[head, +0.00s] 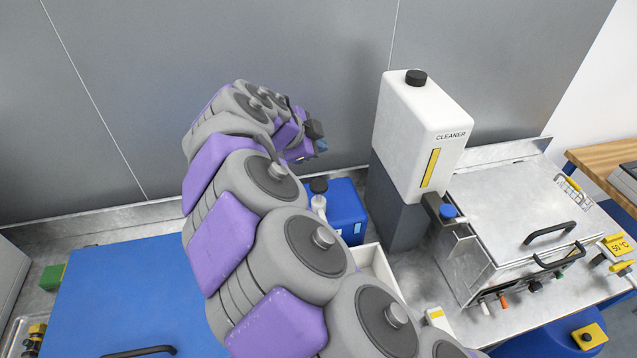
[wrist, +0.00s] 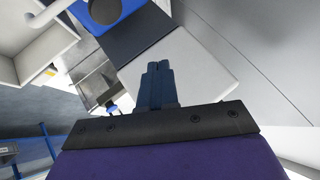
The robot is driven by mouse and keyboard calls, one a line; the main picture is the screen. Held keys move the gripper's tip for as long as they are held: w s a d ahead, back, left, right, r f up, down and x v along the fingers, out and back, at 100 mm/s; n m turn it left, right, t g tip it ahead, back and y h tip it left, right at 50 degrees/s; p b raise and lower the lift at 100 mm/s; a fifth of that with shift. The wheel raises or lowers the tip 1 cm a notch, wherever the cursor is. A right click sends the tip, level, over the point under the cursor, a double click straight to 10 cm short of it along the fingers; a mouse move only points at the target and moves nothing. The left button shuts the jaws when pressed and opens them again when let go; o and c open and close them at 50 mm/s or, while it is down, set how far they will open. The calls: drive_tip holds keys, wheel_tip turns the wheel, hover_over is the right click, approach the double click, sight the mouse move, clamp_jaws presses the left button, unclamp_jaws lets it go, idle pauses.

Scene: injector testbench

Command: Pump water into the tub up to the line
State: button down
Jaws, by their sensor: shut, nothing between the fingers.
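A blue container (head: 345,205) with a black cap and a white spout (head: 319,205) stands by the back wall, partly hidden behind my arm. In the wrist view the blue container (wrist: 122,8) and a white curved tube (wrist: 55,22) show at the top left. A metal tub unit (head: 520,210) stands on the right with its lid down, so its inside and any line are hidden. My gripper (head: 321,146) is raised above and left of the blue container. In the wrist view its blue fingers (wrist: 157,68) are together and empty, in front of the white box.
A white CLEANER dispenser (head: 425,135) on a dark grey stand (head: 390,205) is between the blue container and the tub. A white open tray (head: 372,262) lies before the container. A blue lid or panel (head: 130,295) covers the left. A metal wall stands behind.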

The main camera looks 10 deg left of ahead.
hover_over(317, 187)
wheel_tip(317, 187, down, 8)
drive_tip(key=shift+a+r+b, duration=0.1)
drive_tip(key=shift+a+b, duration=0.05)
drive_tip(key=shift+b, duration=0.15)
drive_tip(key=shift+d+f+b, duration=0.2)
drive_tip(key=shift+f+b, duration=0.35)
drive_tip(key=shift+a, duration=0.25)
drive_tip(key=shift+d, duration=0.1)
drive_tip(key=shift+f+b, duration=0.25)
drive_tip(key=shift+b, duration=0.6)
idle(1.1)
